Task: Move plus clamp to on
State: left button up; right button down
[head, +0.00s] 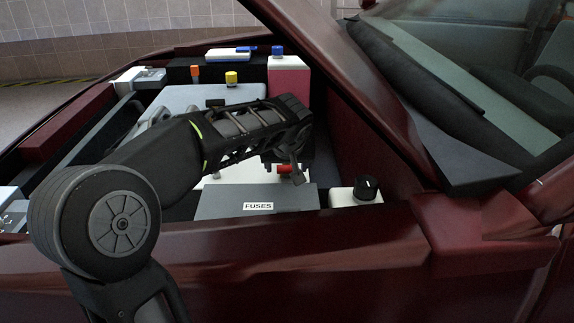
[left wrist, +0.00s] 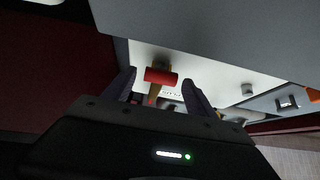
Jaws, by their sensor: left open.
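The red plus clamp (head: 285,169) sits on the white battery (head: 236,173) in the engine bay, just behind the grey fuse box. In the left wrist view the red clamp (left wrist: 161,76) lies between the two fingers, near the fingertips, with a brownish post-like piece below it. My left gripper (head: 291,167) points down over the clamp, and its fingers (left wrist: 158,84) are open on either side of it. Whether either finger touches the clamp cannot be told. My arm and gripper hide part of the battery in the head view. My right gripper is not in view.
The grey fuse box (head: 225,203) stands in front of the battery. A white block with a black knob (head: 365,187) is to its right. A pink reservoir with a blue cap (head: 288,78) stands behind. The raised dark red hood (head: 345,70) and the front fender (head: 330,245) bound the bay.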

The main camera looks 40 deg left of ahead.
pick_arm(q)
jog(key=p+v, duration=0.1)
jog(key=v, duration=0.6)
jog(key=shift+s+d+r, duration=0.2)
jog(key=shift+d+r, duration=0.05)
jog(key=shift+r, duration=0.05)
dwell(0.3)
